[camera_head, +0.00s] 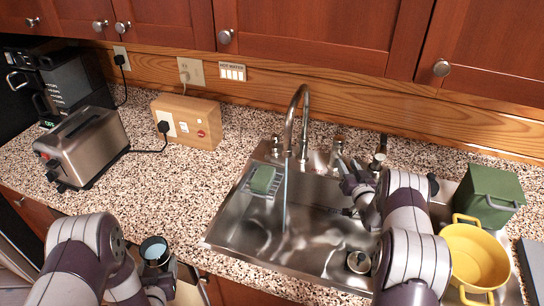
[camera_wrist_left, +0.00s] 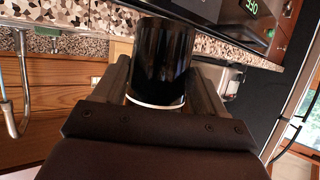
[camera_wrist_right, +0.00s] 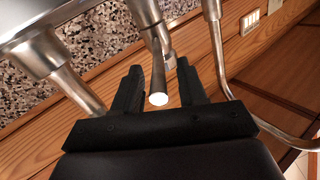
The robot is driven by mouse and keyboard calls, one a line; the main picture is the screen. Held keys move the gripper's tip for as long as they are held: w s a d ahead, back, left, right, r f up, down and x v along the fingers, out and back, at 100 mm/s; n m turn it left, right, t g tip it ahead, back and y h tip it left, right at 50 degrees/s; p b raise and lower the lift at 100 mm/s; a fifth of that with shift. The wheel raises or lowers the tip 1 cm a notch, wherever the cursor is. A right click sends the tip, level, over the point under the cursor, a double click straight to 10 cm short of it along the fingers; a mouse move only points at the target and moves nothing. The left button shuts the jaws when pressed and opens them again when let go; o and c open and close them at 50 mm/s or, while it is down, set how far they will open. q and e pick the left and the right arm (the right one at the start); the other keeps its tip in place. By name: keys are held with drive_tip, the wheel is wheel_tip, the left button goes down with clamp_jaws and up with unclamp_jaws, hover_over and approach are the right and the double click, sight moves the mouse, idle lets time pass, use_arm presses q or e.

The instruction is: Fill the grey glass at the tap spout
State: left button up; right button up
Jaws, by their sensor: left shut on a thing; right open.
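The grey glass (camera_head: 153,250) is upright in my left gripper (camera_head: 158,266), over the counter's front edge, left of the sink and well away from the spout. It looks dark in the left wrist view (camera_wrist_left: 163,60), between the two fingers. I cannot tell whether it holds anything. The curved tap spout (camera_head: 303,100) stands behind the sink, and a thin stream of water (camera_head: 285,200) runs from it into the basin. My right gripper (camera_head: 352,175) is open by the tap handle (camera_head: 337,152); in the right wrist view a metal lever (camera_wrist_right: 158,75) lies between its fingers.
The sink (camera_head: 240,228) holds a green sponge (camera_head: 262,179) on a rack. A yellow pot (camera_head: 475,255) and green box (camera_head: 489,195) stand at right. A toaster (camera_head: 85,145) and wooden box (camera_head: 188,120) stand at left. Counter between toaster and sink is clear.

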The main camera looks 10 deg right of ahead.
drive_tip(key=shift+w, duration=0.35)
use_arm(q)
drive_tip(key=shift+w+d, duration=0.1)
use_arm(e)
drive_tip(key=shift+w+d+f, duration=0.1)
drive_tip(key=shift+w, duration=0.1)
